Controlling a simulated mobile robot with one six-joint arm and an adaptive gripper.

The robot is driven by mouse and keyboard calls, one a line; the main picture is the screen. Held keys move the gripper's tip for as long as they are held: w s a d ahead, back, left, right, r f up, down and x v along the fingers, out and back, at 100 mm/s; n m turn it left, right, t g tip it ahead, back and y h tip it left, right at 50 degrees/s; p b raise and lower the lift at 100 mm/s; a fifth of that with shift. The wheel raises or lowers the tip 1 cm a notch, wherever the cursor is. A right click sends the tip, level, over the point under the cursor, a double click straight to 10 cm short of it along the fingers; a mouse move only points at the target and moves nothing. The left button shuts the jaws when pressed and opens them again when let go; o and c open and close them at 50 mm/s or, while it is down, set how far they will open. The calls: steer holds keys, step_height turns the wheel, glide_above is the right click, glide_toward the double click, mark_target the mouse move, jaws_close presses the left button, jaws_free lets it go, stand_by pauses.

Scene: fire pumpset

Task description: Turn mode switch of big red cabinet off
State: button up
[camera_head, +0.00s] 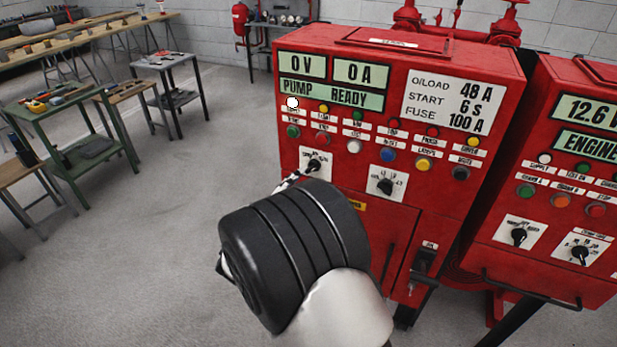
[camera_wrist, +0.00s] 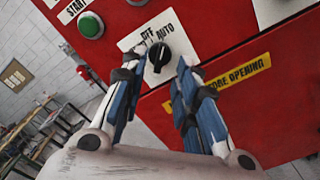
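The big red cabinet (camera_head: 395,135) stands in the middle of the head view, its upper display reading "PUMP READY". Its mode switch (camera_head: 313,165) is a black knob on a white plate at the lower left of the panel. The wrist view shows this knob (camera_wrist: 158,57) close up, under "OFF" and "AUTO" labels; its exact setting is hard to tell. My gripper (camera_wrist: 158,72) is open, with a finger to each side of the knob in the picture and a gap visible around it. In the head view my wrist hides most of the gripper; one striped finger (camera_head: 295,180) shows near the switch plate.
A second black selector (camera_head: 385,186) sits to the right of the mode switch, below rows of coloured buttons. Another red cabinet (camera_head: 545,185) stands at the right. Workbenches (camera_head: 70,115) with tools are at the left, with clear grey floor between.

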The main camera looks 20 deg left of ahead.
mark_target(311, 171)
steer(key=shift+w+d+b, duration=0.2)
steer(key=shift+w+b, duration=0.15)
steer(key=shift+w, duration=2)
jaws_close()
